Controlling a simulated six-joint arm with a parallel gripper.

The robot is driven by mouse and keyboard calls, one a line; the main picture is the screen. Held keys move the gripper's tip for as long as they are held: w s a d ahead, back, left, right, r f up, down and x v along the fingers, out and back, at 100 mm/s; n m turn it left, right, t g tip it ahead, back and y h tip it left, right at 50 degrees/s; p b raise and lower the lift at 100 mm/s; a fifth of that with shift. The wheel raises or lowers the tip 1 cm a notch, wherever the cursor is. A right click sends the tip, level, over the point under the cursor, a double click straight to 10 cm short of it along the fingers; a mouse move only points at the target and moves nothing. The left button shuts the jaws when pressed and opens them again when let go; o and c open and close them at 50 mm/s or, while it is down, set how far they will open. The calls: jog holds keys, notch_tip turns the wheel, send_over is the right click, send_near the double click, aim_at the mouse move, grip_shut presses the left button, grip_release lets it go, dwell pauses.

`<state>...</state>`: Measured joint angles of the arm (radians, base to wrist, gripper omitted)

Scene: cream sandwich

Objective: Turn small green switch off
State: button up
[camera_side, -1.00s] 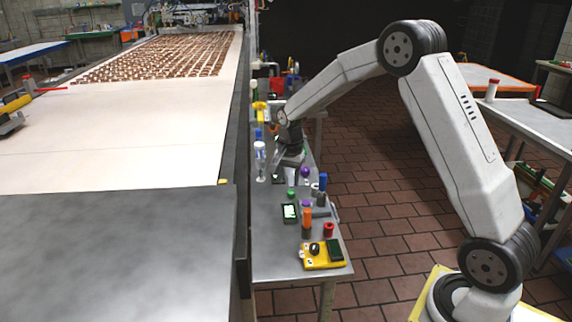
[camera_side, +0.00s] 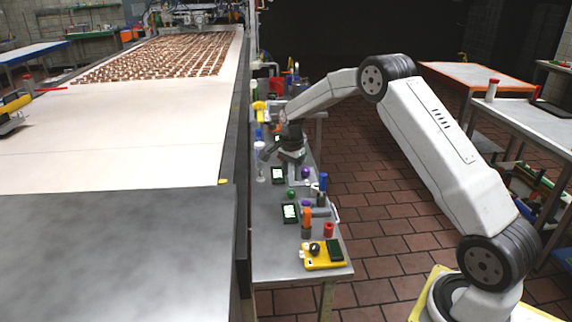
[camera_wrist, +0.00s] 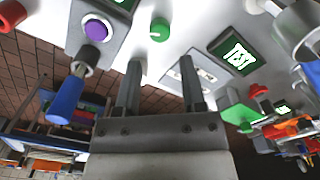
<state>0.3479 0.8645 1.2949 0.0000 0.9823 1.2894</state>
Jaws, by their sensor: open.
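A small round green switch (camera_wrist: 160,29) shows at the top of the wrist view, on a light panel, with a pale mark on its face. In the side view a small green knob (camera_side: 291,193) stands on the narrow bench, near a green-lit display. My gripper (camera_wrist: 160,60) is open, its two dark fingers apart with nothing between them. In the wrist view the switch lies beyond the fingertips, apart from them. In the side view my gripper (camera_side: 268,151) is above the bench, farther back than the green knob.
A purple button (camera_wrist: 97,31) and a blue-handled switch (camera_wrist: 65,100) are left of the green switch in the wrist view. A lit display (camera_wrist: 235,53) and red knob (camera_wrist: 258,90) are right. A yellow box (camera_side: 324,255) sits at the bench's near end. A wide conveyor (camera_side: 120,140) borders the bench.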

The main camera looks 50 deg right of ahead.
aim_at(291, 191)
jog(key=shift+f, duration=3.3)
grip_shut()
